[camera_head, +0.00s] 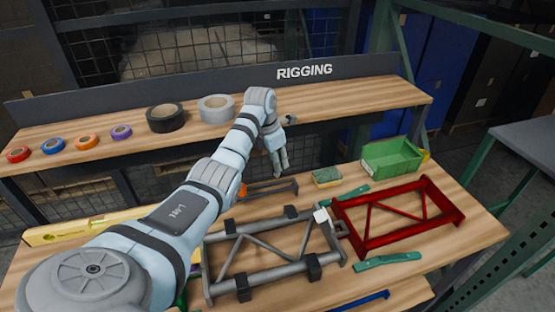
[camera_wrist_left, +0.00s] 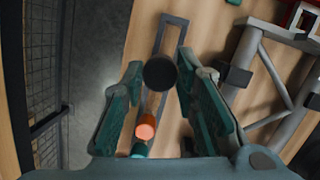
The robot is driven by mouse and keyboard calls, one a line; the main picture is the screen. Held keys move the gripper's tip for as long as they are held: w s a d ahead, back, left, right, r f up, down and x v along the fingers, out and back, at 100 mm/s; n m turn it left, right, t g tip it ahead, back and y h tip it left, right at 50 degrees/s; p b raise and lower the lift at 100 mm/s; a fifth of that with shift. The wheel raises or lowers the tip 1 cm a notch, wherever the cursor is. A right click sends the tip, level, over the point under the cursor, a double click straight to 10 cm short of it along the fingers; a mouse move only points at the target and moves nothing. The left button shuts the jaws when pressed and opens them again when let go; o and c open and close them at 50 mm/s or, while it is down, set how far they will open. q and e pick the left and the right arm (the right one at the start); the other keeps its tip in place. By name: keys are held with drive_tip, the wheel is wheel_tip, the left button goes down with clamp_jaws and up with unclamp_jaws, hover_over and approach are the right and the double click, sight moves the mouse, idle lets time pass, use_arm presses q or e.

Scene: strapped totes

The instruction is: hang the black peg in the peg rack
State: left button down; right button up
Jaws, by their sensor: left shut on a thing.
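My left gripper (camera_head: 279,160) points down over the back of the bench, above the peg rack. In the left wrist view its fingers (camera_wrist_left: 160,90) are closed around the black peg (camera_wrist_left: 160,72), whose round dark end faces the camera. In the head view I cannot make out the peg. The peg rack (camera_head: 275,185) is a narrow dark frame with two rails; it also shows below the peg in the left wrist view (camera_wrist_left: 175,19). An orange peg (camera_wrist_left: 146,129) and a teal one (camera_wrist_left: 139,150) sit at its near end, partly hidden. My right gripper is not in view.
A grey truss frame (camera_head: 270,275) and a red one (camera_head: 385,237) lie in front. A sponge (camera_head: 327,178), a green bin (camera_head: 390,160), green-handled tools (camera_head: 387,262) and a yellow level (camera_head: 85,228) lie around. Tape rolls (camera_head: 167,117) stand on the raised shelf behind.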

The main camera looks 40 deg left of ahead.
sight(277, 177)
use_arm(q)
wheel_tip(277, 177, down, 4)
drive_tip(key=b, duration=0.3)
drive_tip(key=shift+r, duration=0.25)
drive_tip(key=shift+f+b, duration=0.55)
drive_tip(key=shift+f, duration=0.9)
drive_tip(key=c, duration=1.2)
unclamp_jaws()
drive_tip(key=shift+r, duration=0.1)
drive_tip(key=shift+r, duration=0.4)
drive_tip(key=v, duration=1.1)
